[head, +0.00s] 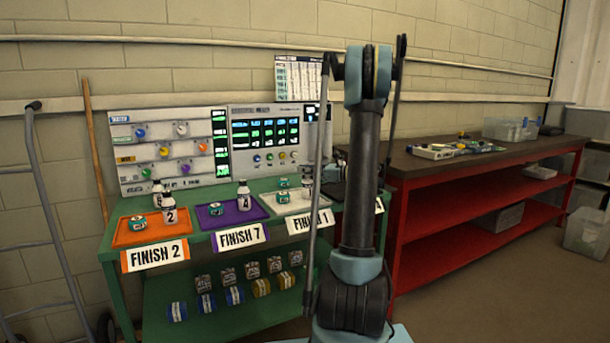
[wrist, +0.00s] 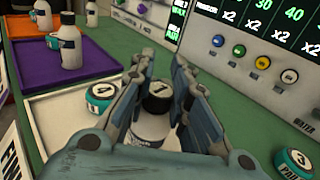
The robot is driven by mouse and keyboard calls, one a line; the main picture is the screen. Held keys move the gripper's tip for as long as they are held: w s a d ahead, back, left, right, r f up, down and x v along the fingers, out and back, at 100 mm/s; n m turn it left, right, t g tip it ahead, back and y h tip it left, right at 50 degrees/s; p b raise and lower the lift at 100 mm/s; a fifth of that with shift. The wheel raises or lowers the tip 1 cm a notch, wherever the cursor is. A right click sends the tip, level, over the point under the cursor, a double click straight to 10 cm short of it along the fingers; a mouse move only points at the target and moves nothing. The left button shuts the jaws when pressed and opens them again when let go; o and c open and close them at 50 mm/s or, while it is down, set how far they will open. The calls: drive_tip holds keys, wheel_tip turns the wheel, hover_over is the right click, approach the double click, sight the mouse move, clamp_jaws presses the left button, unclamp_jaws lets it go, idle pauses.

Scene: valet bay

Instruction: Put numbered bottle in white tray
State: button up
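A white bottle with a black numbered cap (wrist: 157,98) stands between my gripper's fingers (wrist: 163,72) in the wrist view. The cap's digit is hard to read, and the fingers hide the bottle's sides. I cannot tell whether they press on it. The white tray (wrist: 60,128) lies to the left, with a teal jar (wrist: 100,96) on it. A white bottle (head: 307,189) and two teal jars show near that tray.
The orange tray (head: 125,237) and purple tray (head: 208,223) hold bottles and jars. Another teal jar (wrist: 293,162) stands at the wrist view's lower right. A control panel (wrist: 245,50) rises behind the green counter. A red workbench (head: 460,205) is at right.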

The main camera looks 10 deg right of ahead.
drive_tip(key=o, duration=0.4)
drive_tip(key=f+v, duration=0.1)
drive_tip(key=v, duration=1.1)
drive_tip(key=s+a+f+n+g+h, duration=0.3)
drive_tip(key=s+a+n+g+h, duration=0.5)
drive_tip(key=s+a, duration=0.9)
drive_tip(key=shift+s+d+f+n+t+h, duration=0.4)
drive_tip(key=shift+s+d+f+n+h, duration=0.8)
drive_tip(key=shift+s+f+n, duration=1.8)
drive_tip(key=shift+s+d+f+n+t+h, duration=0.4)
drive_tip(key=shift+s+d+f+n+h, duration=1.3)
drive_tip(key=shift+s, duration=2.6)
drive_tip(key=shift+s+d+f+n+t+h, duration=0.45)
drive_tip(key=shift+s+f+n+h, duration=0.7)
drive_tip(key=shift+s+n, duration=2.2)
drive_tip(key=shift+s+f+m+y, duration=0.2)
drive_tip(key=shift+s+m+y, duration=0.05)
